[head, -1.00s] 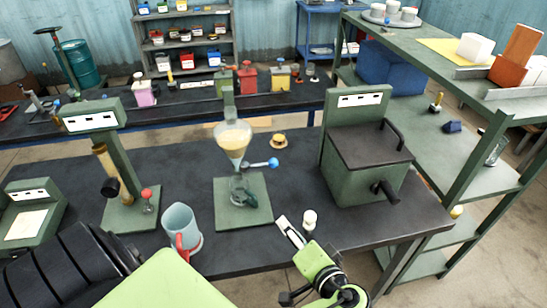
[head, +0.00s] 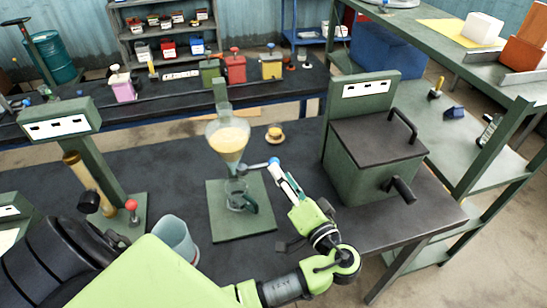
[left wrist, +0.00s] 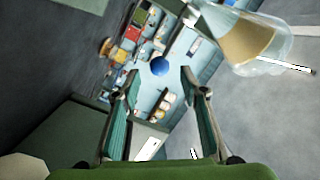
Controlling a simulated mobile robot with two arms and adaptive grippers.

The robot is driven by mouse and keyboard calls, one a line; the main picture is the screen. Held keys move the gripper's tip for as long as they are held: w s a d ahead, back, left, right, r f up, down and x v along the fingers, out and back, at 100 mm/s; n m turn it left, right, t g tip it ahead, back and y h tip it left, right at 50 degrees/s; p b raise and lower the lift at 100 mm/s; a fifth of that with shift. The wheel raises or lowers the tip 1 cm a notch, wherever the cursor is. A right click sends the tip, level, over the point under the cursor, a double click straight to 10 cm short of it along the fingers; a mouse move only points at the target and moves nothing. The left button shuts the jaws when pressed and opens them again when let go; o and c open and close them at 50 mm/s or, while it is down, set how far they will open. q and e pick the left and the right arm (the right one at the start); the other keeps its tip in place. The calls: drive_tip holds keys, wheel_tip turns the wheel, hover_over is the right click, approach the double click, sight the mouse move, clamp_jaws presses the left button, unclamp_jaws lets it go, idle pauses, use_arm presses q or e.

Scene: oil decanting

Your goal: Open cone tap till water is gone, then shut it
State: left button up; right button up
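The glass funnel (head: 228,140) stands on a green stand (head: 218,222) and holds yellowish liquid; the layer boundary is too small to read. Its tap handle, with a blue ball end (head: 273,162), points right. A clear glass beaker (head: 236,196) stands below the funnel. My left gripper (head: 280,170) is at the ball end. In the left wrist view, its fingers (left wrist: 159,78) are apart and the blue ball (left wrist: 159,66) shows between them, just beyond the tips; contact cannot be told. The funnel (left wrist: 245,40) is at upper right there. My right gripper is not in view.
A green box (head: 370,160) with a lid and side crank stands right of the stand. A pale jug (head: 175,238) is partly hidden behind my arm. A small yellow object (head: 275,134) lies behind the tap. A green gauge post (head: 90,160) stands at left.

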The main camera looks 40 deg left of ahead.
sight(264, 165)
use_arm(q)
drive_tip(key=p+x, duration=0.1)
drive_tip(key=x, duration=0.3)
drive_tip(key=shift+w+a, duration=0.2)
drive_tip(key=shift+a, duration=0.15)
drive_tip(key=shift+w+a+p, duration=0.2)
drive_tip(key=shift+a+p, duration=0.1)
drive_tip(key=shift+a, duration=0.05)
drive_tip(key=shift+w+a+f, duration=0.1)
drive_tip(key=shift+a, duration=0.05)
clamp_jaws()
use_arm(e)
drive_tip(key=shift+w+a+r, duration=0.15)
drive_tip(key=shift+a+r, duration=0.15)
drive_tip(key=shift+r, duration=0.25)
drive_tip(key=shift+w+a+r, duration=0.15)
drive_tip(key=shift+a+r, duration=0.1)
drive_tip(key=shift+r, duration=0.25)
